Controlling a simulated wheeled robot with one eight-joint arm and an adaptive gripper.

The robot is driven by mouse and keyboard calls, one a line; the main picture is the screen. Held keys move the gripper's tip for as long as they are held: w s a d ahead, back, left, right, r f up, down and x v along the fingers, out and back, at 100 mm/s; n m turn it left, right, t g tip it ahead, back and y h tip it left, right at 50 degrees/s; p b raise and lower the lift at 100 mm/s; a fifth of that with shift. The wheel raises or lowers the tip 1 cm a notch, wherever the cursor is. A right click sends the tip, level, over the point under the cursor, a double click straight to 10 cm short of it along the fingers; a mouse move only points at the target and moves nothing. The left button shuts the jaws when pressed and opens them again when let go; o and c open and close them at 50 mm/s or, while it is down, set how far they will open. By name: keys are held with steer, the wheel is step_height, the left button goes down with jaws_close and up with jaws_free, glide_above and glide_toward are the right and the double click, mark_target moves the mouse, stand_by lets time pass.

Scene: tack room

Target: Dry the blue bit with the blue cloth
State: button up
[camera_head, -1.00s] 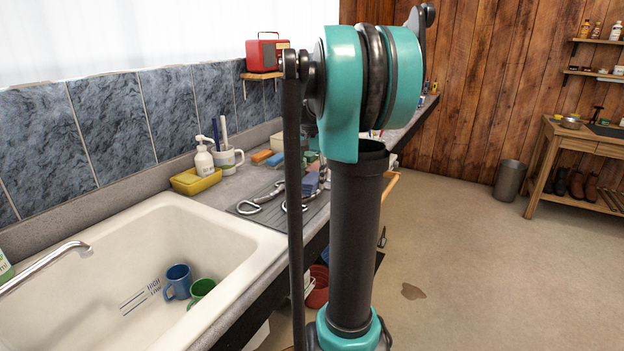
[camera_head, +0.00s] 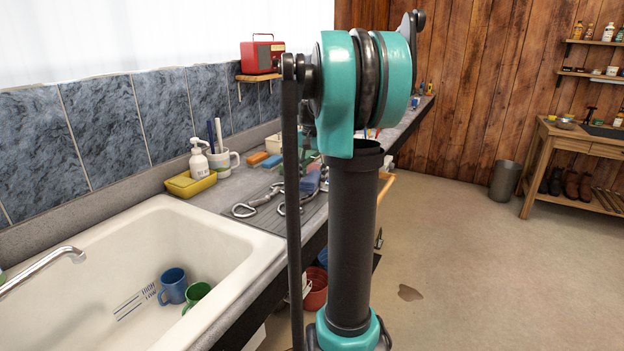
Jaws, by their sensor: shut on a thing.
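Metal bits with rings (camera_head: 262,202) lie on the grooved grey draining area beside the sink, partly hidden by my arm. I cannot make out a blue one among them. A blue thing (camera_head: 311,181), which may be the blue cloth, shows just right of my thin dark arm rod, at the edge of the draining area. It is small and partly covered, so I cannot tell whether anything holds it.
The white sink (camera_head: 75,268) holds a blue mug (camera_head: 172,287) and a green mug (camera_head: 196,294). A yellow tray (camera_head: 190,184), a soap bottle (camera_head: 199,163) and a white mug (camera_head: 224,160) stand behind. A red bucket (camera_head: 316,290) is below.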

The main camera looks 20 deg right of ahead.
steer(key=shift+w+d+r, duration=0.1)
steer(key=shift+w+d, duration=0.3)
steer(key=shift+d, duration=0.25)
steer(key=shift+r, duration=3.15)
steer(key=s+d+r, duration=0.4)
steer(key=s+r, duration=0.1)
steer(key=r, duration=0.1)
steer(key=shift+s+d, duration=0.15)
steer(key=shift+s, duration=0.05)
